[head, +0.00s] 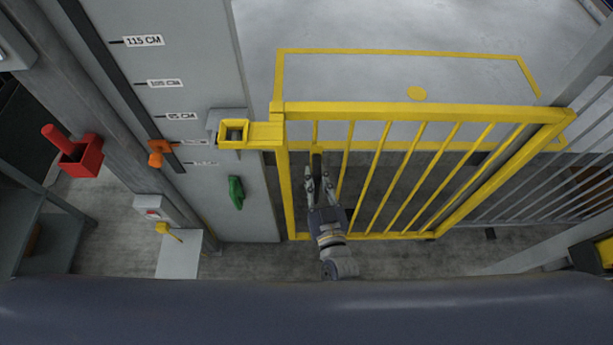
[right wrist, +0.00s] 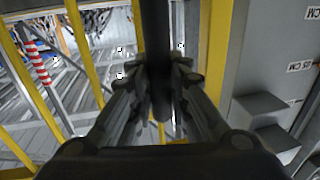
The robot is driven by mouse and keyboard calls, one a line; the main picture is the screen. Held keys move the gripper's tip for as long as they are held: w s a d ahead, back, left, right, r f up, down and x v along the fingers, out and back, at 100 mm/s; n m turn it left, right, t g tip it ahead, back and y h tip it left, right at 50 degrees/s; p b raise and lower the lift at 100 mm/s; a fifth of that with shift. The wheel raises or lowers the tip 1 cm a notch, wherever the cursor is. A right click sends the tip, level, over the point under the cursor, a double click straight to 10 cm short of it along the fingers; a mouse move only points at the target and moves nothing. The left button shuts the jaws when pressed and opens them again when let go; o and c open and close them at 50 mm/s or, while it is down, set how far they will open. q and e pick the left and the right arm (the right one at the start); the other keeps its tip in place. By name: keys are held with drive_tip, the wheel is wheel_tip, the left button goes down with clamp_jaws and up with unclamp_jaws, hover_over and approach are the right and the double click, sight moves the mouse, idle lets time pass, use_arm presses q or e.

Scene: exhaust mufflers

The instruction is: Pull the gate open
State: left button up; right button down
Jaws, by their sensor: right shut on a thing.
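The yellow barred gate (head: 424,112) stands across the middle of the head view, with its latch-side post next to the grey panel. A yellow latch bracket (head: 262,134) sticks out from the gate's top left corner and meets a grey block on the panel. My right gripper (head: 318,168) is at the gate's left end. It is shut on a dark vertical handle bar, which also shows between the fingers in the right wrist view (right wrist: 156,45). Yellow bars stand on both sides of the fingers there. My left gripper is not in view.
The grey panel (head: 195,60) carries height labels, an orange clamp (head: 158,152) and a green handle (head: 236,192). A red holder (head: 80,155) is at the left. Grey railings (head: 560,185) stand at the right. Pale floor with a yellow outline lies beyond the gate.

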drive_tip(key=d+p, duration=0.1)
drive_tip(key=d, duration=1.6)
drive_tip(key=shift+d, duration=0.35)
drive_tip(key=b, duration=0.4)
approach(459, 164)
drive_tip(key=w, duration=0.2)
drive_tip(key=w+a, duration=0.1)
drive_tip(key=w, duration=0.2)
drive_tip(key=shift+w, duration=0.15)
drive_tip(key=c, duration=1.5)
unclamp_jaws()
drive_tip(key=shift+s, duration=0.6)
drive_tip(key=s, duration=0.3)
drive_tip(key=s+d, duration=0.1)
drive_tip(key=s, duration=0.3)
drive_tip(key=s+d, duration=0.1)
drive_tip(key=s, duration=0.2)
drive_tip(key=shift+s+d, duration=0.15)
drive_tip(key=shift+s, duration=0.2)
